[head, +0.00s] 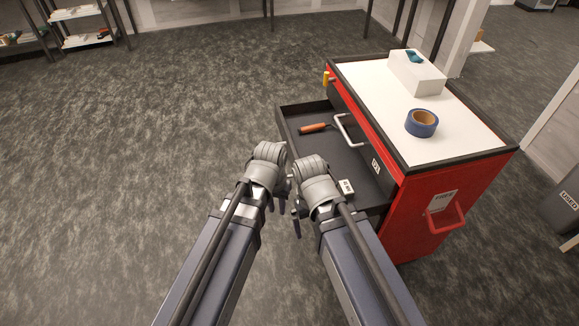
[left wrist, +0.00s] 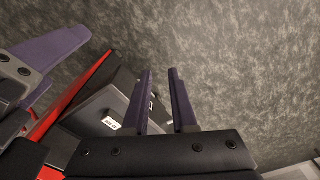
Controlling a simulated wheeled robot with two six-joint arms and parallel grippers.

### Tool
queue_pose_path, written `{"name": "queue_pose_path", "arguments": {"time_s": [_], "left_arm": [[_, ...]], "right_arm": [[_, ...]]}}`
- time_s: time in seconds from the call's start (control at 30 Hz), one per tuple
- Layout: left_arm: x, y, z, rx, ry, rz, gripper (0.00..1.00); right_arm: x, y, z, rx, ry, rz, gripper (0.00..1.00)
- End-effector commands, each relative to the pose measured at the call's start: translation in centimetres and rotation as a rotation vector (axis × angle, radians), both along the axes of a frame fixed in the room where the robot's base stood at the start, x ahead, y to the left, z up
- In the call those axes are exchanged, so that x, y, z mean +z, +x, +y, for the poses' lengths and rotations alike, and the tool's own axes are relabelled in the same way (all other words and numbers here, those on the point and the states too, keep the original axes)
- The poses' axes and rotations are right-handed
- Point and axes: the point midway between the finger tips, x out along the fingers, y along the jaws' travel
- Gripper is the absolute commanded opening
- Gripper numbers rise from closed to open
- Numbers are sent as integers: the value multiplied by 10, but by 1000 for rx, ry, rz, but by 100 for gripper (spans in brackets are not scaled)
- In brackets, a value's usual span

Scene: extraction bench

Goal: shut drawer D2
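A dark drawer (head: 338,152) stands pulled out to the left from the red cabinet (head: 425,210); its own label does not show, so I cannot confirm it is D2. It also shows in the left wrist view (left wrist: 82,119). My left gripper (head: 279,196) is just outside the drawer's outer end, with a gap between its fingers (left wrist: 160,98) and nothing between them. My right gripper (head: 296,218) is close beside it, near the drawer's near outer corner. Its finger opening is not clear. My right wrist hides part of the drawer front.
The drawer holds an orange-handled tool (head: 313,128) and a small white printed item (head: 346,187). A silver handle (head: 349,130) juts out above it. Blue tape (head: 421,123) and a white box (head: 417,75) stand on the cabinet top. The carpet at left is clear.

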Motion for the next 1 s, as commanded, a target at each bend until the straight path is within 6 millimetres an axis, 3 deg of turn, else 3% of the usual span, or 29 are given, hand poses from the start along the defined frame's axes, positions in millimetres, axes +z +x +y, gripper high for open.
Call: {"name": "queue_pose_path", "arguments": {"time_s": [0.03, 0.2, 0.3, 0.4, 0.5, 0.73, 1.0], "left_arm": [[-29, 46, -6, 48, -65, -47, 19], [-56, 158, -7, 212, -283, -212, 0], [-60, 206, 1, 293, -376, -290, 0], [-59, 235, 9, 349, -436, -342, 0], [-56, 248, 14, 377, -464, -368, 0], [-56, 249, 13, 381, -471, -371, 0], [-77, 260, 5, 378, -468, -371, 0]], "right_arm": [[-31, 0, 0, 0, 0, 0, 100], [-73, 0, 0, 1, 0, 0, 100], [-89, 0, 0, 1, 0, 0, 100], [-98, 0, 0, 1, 0, 0, 100], [-100, 0, 0, 1, 0, 0, 100], [-101, 0, 0, 1, 0, 0, 100], [-121, 0, 0, 1, 0, 0, 100]]}}
